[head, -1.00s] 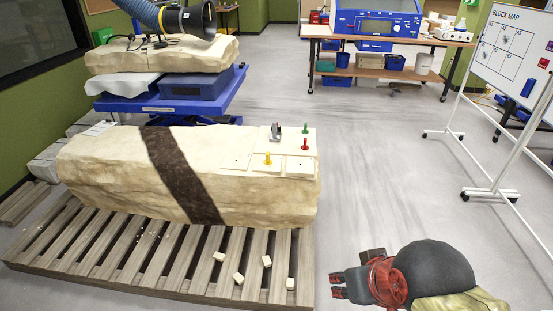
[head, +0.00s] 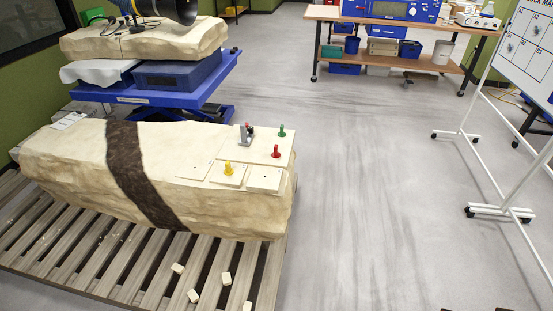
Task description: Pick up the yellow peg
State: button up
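The yellow peg (head: 228,168) stands upright on a pale square tile (head: 227,180) on top of the stone block (head: 80,165), near the block's right end. A red peg (head: 276,151) stands to its right and a green peg (head: 282,131) farther back. A small grey metal object (head: 245,134) stands behind the yellow peg, with something dark and red beside it. My gripper is out of view; only a small dark sliver shows at the bottom right edge.
The block rests on a slatted wooden pallet (head: 60,243) with several small pale chips. The floor to the right is clear. A whiteboard on wheels (head: 513,60) stands at right. A blue lift cart (head: 135,107) with another stone and a workbench (head: 395,18) are behind.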

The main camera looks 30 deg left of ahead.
aim_at(228, 171)
jog(key=i+l, duration=0.2)
jog(key=i, duration=0.25)
jog(key=i+l, duration=0.2)
jog(key=i, duration=0.25)
jog(key=i+j+u, duration=0.1)
jog(key=i+u, duration=0.7)
jog(key=i+l+u, duration=0.25)
jog(key=i+u, duration=0.15)
jog(key=i+j+u, duration=0.15)
jog(key=u, duration=0.35)
jog(key=i+u, duration=0.25)
jog(key=u, duration=0.25)
jog(key=i+u, duration=0.25)
jog(key=u, duration=0.25)
jog(key=i+l+u, duration=0.15)
jog(key=u, duration=0.35)
jog(key=i, duration=0.05)
